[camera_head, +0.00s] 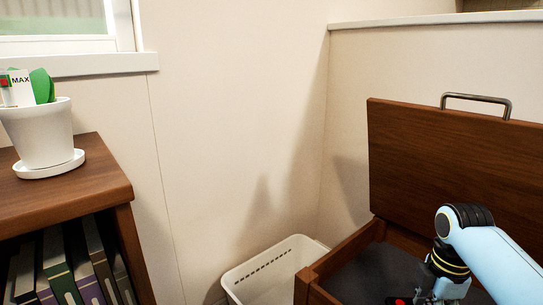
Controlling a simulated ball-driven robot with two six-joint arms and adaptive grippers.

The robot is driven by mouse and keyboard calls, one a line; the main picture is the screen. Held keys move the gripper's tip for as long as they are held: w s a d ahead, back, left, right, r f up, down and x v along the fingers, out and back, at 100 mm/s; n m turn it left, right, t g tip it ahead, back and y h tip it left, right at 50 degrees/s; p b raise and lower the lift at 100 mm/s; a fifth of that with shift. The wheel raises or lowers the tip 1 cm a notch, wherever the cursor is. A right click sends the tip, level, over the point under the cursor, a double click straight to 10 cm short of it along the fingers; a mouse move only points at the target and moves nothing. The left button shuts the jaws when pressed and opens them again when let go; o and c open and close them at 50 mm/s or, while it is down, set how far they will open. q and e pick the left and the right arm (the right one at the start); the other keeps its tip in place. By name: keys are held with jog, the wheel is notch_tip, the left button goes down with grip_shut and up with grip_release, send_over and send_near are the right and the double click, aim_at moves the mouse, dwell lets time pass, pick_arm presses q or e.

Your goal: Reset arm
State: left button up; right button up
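My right arm comes in from the right edge, and its wrist and the top of my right gripper (428,299) show at the bottom edge. The gripper is over the open wooden chest (340,250). Its fingers are cut off by the frame, so I cannot see whether it is open or shut, or whether it holds anything. My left arm and gripper are not in view. The chest's brown lid (450,155) stands raised, with a metal handle (476,97) on its top edge. The dark chest interior (375,275) is partly hidden by my arm.
A white perforated basket (272,272) stands left of the chest, by the wall. A wooden shelf (75,190) at the left holds several books (75,265). A white potted plant (40,132) on a saucer stands on top.

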jog(key=s+m, duration=0.1)
jog(key=s, duration=0.1)
jog(key=s+f+m, duration=0.1)
jog(key=s, duration=0.2)
jog(key=s+a+m, duration=0.1)
jog(key=s+m, duration=0.1)
jog(key=s, duration=0.1)
jog(key=shift+s+f, duration=0.15)
jog(key=shift+f, duration=0.1)
jog(key=s+a+r+m+t, duration=0.1)
jog(key=s+r+m, duration=0.45)
jog(key=s, duration=0.55)
jog(key=s+a+r+m+t, duration=0.15)
jog(key=s+r+m, duration=0.25)
jog(key=s+m, duration=0.5)
jog(key=s+d+f+n+g+h, duration=0.1)
jog(key=s+f, duration=0.3)
jog(key=f, duration=0.8)
jog(key=s+d+f+n+g, duration=0.1)
jog(key=s+d+f, duration=0.15)
jog(key=f, duration=1.05)
pick_arm(q)
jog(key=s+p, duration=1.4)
jog(key=p, duration=0.1)
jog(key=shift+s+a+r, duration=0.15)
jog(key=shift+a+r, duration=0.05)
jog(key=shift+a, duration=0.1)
pick_arm(e)
jog(key=s, duration=1.4)
jog(key=shift+s+r, duration=0.4)
